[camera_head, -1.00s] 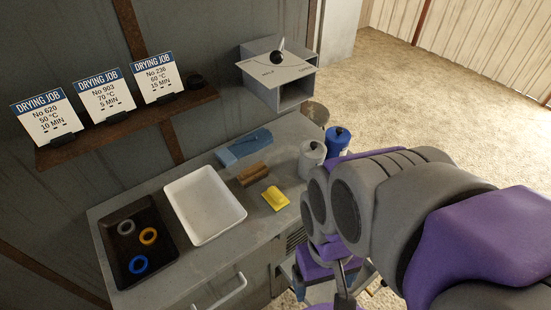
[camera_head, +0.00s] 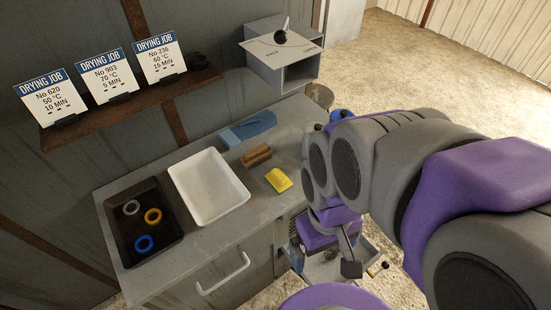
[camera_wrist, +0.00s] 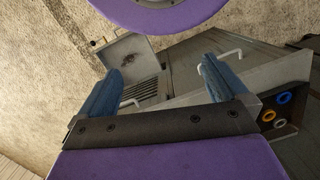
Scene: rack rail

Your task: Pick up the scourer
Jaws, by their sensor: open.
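A small yellow pad (camera_head: 278,180) lies flat on the grey worktop, near its right edge; it looks like the scourer, though its texture is too small to be sure. My gripper (camera_wrist: 162,66) is open and empty, its two blue fingers well apart. It points down past the right side of the worktop, apart from the pad and lower than it. The pad does not show in the wrist view. In the head view my arm hides much of the gripper.
A brown block (camera_head: 257,155), a blue item (camera_head: 250,129) and a white tray (camera_head: 179,171) share the worktop (camera_head: 215,250). A black tray (camera_head: 116,236) holds coloured rings. Below my gripper is a pale panel or tray (camera_wrist: 132,57).

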